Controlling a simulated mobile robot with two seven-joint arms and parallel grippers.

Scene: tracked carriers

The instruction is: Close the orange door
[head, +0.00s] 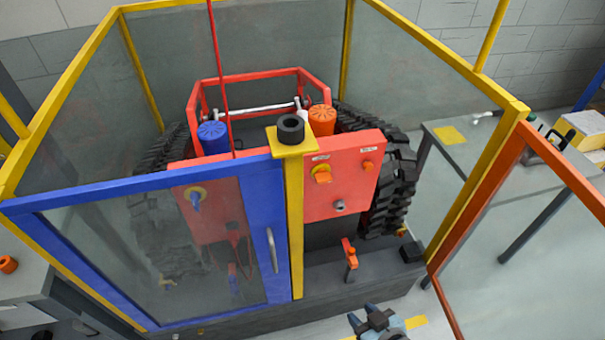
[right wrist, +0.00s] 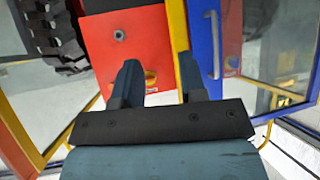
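The orange door (head: 478,212) is at the right in the head view. It stands open, swung outward from the yellow corner post (head: 495,165), with a clear pane in an orange frame. Its right and lower parts run out of the picture. My right gripper (head: 366,316) is at the bottom centre of the head view, left of the door and apart from it. In the right wrist view its two fingers (right wrist: 158,68) are spread, with nothing between them. My left gripper is not in view.
The blue door (head: 262,235) with its grey handle closes the left front of the yellow-framed enclosure. A red tracked carrier (head: 340,190) stands inside, on a dark base. A grey table (head: 462,150) stands behind the orange door. A grey cabinet (head: 22,290) is at far left.

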